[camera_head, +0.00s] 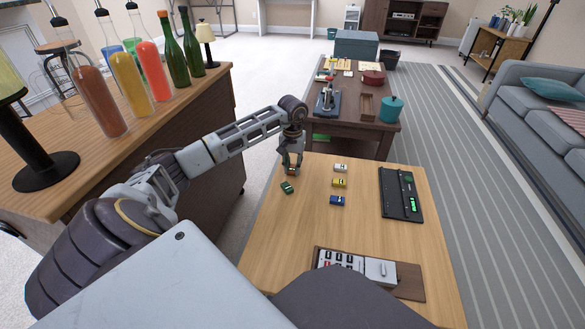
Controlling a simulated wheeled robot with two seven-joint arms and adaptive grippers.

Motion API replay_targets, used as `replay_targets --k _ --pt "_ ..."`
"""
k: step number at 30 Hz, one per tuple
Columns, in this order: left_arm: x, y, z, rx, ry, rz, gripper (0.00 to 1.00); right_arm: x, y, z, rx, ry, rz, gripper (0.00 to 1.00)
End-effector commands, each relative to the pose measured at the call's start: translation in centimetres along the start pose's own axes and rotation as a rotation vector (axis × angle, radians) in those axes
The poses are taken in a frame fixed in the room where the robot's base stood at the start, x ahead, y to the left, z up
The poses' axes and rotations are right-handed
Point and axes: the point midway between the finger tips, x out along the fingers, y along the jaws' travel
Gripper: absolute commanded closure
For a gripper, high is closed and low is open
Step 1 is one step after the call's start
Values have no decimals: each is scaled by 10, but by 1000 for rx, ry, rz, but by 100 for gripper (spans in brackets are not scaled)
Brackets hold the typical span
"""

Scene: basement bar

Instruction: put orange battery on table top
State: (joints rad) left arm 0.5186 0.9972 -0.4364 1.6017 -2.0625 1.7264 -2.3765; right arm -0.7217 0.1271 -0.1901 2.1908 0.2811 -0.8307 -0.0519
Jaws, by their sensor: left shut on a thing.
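My left gripper (291,170) points down over the far left part of the light wooden table top (285,240). It is shut on the orange battery (292,172), a small orange piece mostly hidden between the fingers. I cannot tell whether the battery touches the table. Small similar pieces lie close by: a green one (287,187) just in front of the gripper, and a white one (340,167), a yellow one (339,182) and a blue one (337,200) in a column to its right. My right gripper is not in view.
A black device with a green display (401,194) lies on the table's right side. A holder with several slots (340,260) sits near the front. A bar counter with bottles (100,100) stands left. A darker table (350,130) with objects stands beyond. The table's middle is clear.

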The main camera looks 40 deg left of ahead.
Motion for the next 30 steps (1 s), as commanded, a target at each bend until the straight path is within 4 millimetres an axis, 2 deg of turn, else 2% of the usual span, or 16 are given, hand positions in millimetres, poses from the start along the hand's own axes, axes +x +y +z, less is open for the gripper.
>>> replay_targets --k 14,15,19,20,30 --pt "3 0 0 0 1 0 99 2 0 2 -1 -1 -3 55" --pt "4 0 0 0 0 0 74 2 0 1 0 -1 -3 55" --pt "3 0 0 0 0 0 58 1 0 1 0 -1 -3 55" --pt "3 0 0 0 0 0 55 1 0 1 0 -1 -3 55" --pt "3 0 0 0 0 0 55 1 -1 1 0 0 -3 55"
